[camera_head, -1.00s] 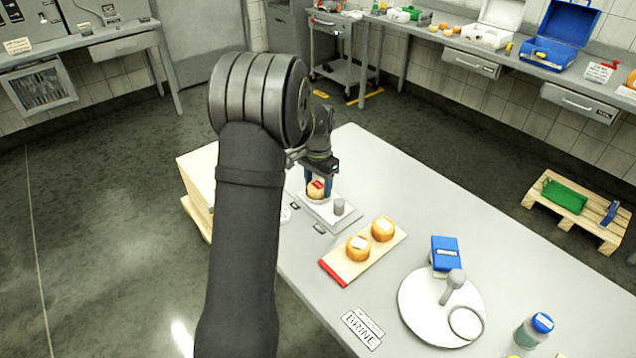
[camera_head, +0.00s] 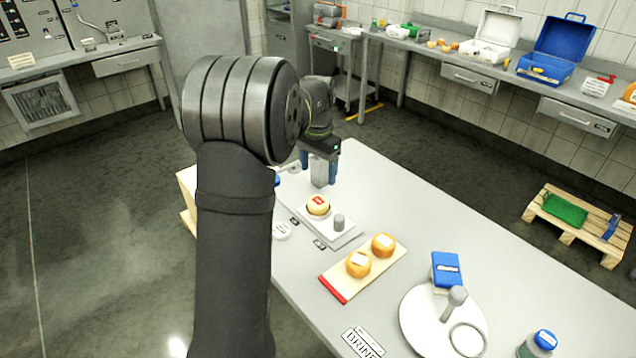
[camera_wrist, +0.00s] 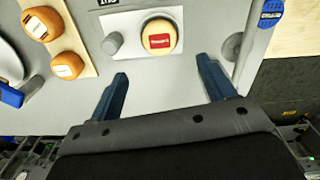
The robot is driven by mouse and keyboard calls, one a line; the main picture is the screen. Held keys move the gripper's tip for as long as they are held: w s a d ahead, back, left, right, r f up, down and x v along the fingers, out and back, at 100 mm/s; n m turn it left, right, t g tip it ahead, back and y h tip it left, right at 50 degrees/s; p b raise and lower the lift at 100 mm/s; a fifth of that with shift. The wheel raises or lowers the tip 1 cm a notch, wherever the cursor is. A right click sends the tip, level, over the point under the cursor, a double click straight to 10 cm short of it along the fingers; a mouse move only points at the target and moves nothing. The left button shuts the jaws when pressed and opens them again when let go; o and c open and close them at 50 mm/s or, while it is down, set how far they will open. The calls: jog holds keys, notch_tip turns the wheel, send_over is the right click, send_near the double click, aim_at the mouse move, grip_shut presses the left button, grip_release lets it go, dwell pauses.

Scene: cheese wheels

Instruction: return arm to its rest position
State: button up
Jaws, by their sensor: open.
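My gripper (camera_head: 319,170) is open and empty, above the far end of the grey table (camera_head: 420,210). Its two blue fingers stand wide apart in the wrist view (camera_wrist: 165,88), with bare table surface between and beyond them. A small cheese wheel with a red label (camera_head: 318,205) sits on a white and grey stand with a short grey knob (camera_head: 339,222). The same wheel shows in the wrist view (camera_wrist: 159,37), beyond the fingertips and apart from them. My arm hides part of the table's left side in the head view.
Two orange cheese wheels (camera_head: 358,264) (camera_head: 383,245) lie on a wooden board with a red end (camera_head: 332,289). A white round plate (camera_head: 415,320), a blue box (camera_head: 446,268) and a blue-capped jar (camera_head: 540,344) stand nearer. A pallet (camera_head: 540,218) lies on the floor at right.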

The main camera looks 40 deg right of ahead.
aim_at(318, 201)
jog(key=shift+r, duration=0.7)
notch_tip(318, 201, down, 12)
jog(key=shift+f, duration=0.2)
jog(key=shift+r, duration=2.1)
